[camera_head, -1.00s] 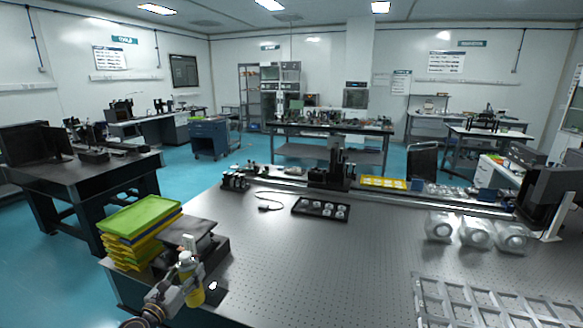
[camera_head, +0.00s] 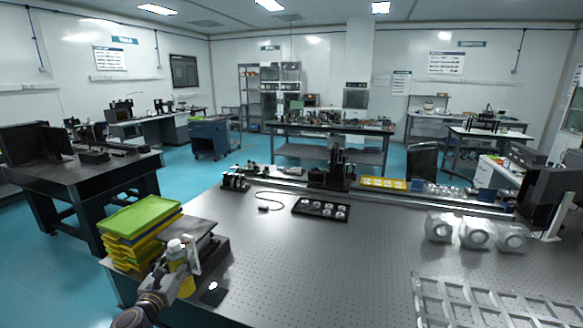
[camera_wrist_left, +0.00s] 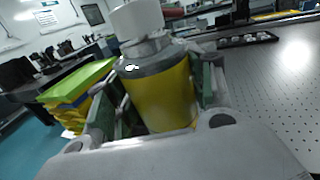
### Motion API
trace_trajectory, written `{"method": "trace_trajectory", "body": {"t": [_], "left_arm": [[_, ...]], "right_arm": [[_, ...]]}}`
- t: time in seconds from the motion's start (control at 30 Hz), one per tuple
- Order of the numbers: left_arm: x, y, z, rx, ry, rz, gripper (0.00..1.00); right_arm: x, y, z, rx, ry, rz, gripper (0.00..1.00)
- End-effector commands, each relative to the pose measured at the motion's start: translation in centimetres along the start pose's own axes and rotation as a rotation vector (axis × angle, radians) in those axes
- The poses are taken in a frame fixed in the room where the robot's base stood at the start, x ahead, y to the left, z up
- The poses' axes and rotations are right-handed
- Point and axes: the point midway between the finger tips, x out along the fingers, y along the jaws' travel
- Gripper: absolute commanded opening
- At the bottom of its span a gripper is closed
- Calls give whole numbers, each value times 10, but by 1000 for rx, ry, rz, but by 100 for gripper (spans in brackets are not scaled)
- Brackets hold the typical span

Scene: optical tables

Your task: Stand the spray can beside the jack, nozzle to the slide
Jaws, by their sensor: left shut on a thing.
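The spray can (camera_head: 184,281) has a yellow body, a grey shoulder and a white top. My left gripper (camera_head: 172,276) is shut around its body, at the front left of the table. The can (camera_wrist_left: 160,97) also fills the middle of the left wrist view, between the fingers, roughly upright with a slight tilt. The nozzle's direction cannot be made out. The jack (camera_head: 195,232) looks like the dark flat-topped platform just behind the can. A long rail (camera_head: 420,203), seemingly the slide, runs along the table's back edge. My right gripper is not in view.
Stacked green and yellow trays (camera_head: 140,222) stand left of the jack. A black tray with round pieces (camera_head: 320,209), a cable (camera_head: 270,208), clear round containers (camera_head: 475,233) and a metal frame (camera_head: 490,300) are on the perforated table (camera_head: 330,265). The middle is clear.

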Motion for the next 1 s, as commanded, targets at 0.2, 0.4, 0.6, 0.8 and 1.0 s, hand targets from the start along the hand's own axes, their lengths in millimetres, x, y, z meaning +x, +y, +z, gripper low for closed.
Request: {"method": "trace_trajectory", "body": {"t": [0.2, 0.4, 0.6, 0.8, 1.0], "left_arm": [[-9, -13, 12, -2, -2, 44, 21], [-25, -32, 10, -3, 0, 75, 21], [-47, -57, -8, -3, 2, 82, 21], [-69, -84, -31, -1, 2, 66, 21], [-89, -106, -55, -1, 2, 44, 21]], "right_arm": [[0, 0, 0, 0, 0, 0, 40], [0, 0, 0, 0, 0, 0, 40], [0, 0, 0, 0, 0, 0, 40], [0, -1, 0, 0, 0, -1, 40], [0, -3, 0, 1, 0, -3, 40]]}}
